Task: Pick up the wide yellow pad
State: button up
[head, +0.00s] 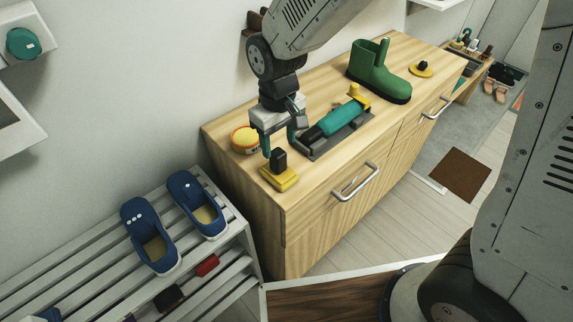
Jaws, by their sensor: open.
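A wide yellow pad (283,180) with an upright black grip (278,158) lies flat near the front left corner of the wooden cabinet top. My gripper (279,146) points down just above it, its fingers spread and nothing held between them. The fingertips are close to the black grip, one toward its left and one toward its right behind it. I cannot tell whether they touch it.
A round yellow-topped tin (246,143) stands just left of my gripper. A teal cylinder (337,118) on a grey holder (343,137) lies to the right. A green boot (378,74) and a round yellow piece with a black knob (421,71) are farther back on the cabinet top (327,167).

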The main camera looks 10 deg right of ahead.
aim_at(278, 152)
jog(key=f, duration=0.5)
jog(key=shift+s+a+f, duration=0.2)
jog(key=shift+a+f, duration=0.05)
jog(key=shift+f, duration=0.05)
jog(key=c, duration=1.2)
